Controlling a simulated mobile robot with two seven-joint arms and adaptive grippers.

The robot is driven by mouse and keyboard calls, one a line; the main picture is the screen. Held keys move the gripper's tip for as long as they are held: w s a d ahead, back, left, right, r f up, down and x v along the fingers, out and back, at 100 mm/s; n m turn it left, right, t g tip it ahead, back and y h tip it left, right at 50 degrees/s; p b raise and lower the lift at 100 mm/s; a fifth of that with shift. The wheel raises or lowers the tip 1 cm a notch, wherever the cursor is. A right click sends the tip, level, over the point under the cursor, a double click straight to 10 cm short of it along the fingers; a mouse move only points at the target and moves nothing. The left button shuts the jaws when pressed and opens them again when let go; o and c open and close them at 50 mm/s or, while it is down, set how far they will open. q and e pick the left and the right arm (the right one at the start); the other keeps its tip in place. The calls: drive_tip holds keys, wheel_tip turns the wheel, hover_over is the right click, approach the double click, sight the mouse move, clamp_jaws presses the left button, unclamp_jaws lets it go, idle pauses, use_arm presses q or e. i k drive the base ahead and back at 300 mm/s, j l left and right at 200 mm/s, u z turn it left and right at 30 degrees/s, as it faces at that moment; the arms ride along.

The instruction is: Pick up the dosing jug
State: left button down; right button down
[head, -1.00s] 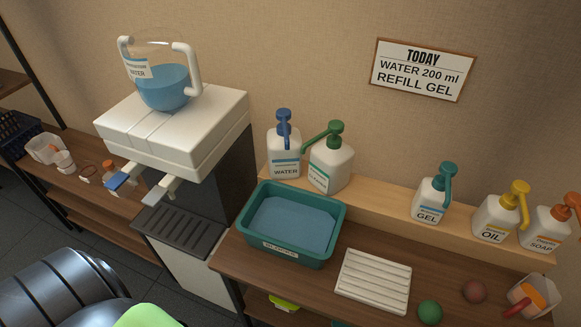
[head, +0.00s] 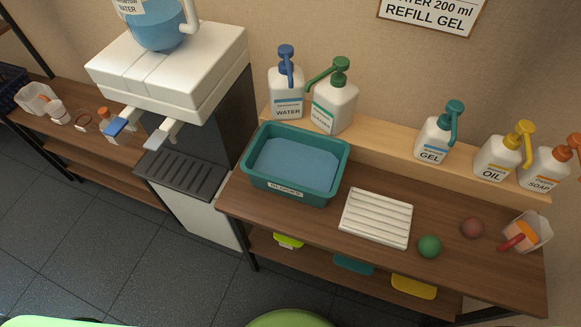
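No vessel in the head view carries a readable dosing jug label. A small clear, open vessel (head: 37,98) stands on the far left shelf and may be the jug, but I cannot tell for sure. A white cup-like item (head: 57,112) is beside it. A clear two-handled reservoir (head: 155,30) with blue water and a WATER label sits on the white dispenser (head: 170,75), its top cut off by the frame. Another clear vessel (head: 538,228) with orange and red items stands at the bench's right end. Neither gripper is in view.
A teal basin (head: 258,185) of blue liquid, a white slatted tray (head: 376,218), a green ball (head: 429,246) and a reddish ball (head: 472,227) are on the wooden bench. Several pump bottles, including GEL (head: 434,138), line its raised back ledge. The dark floor (head: 110,240) at left is clear.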

sight(529, 231)
drive_tip(key=z, duration=1.95)
